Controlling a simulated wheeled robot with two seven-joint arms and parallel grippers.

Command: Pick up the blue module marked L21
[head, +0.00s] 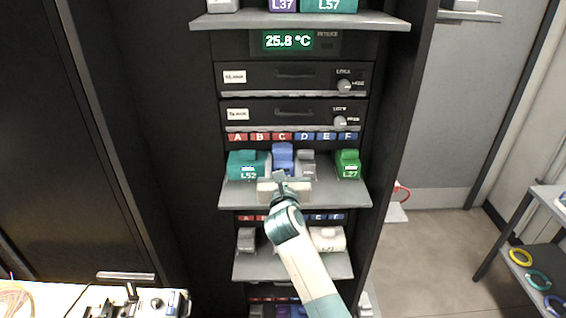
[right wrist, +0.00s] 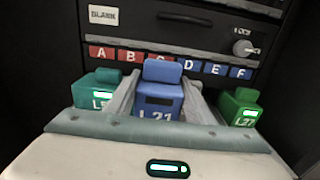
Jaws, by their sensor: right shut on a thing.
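The blue module marked L21 (head: 283,153) is on the middle shelf of the rack, under the C and D labels. In the right wrist view, the blue module (right wrist: 160,90) stands upright between my two grey fingers, with its L21 mark facing me. My right gripper (head: 287,168) reaches in from below and is shut on this module. The gripper body hides its lower part, so I cannot tell whether its base touches the shelf. My left gripper is not in view.
A teal module L52 (head: 247,164) stands left of the blue one, and a green module L27 (head: 347,163) stands to the right. A lower shelf (head: 262,266) holds more modules. Drawers (head: 290,77) sit above. A workbench with equipment (head: 135,301) is at bottom left.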

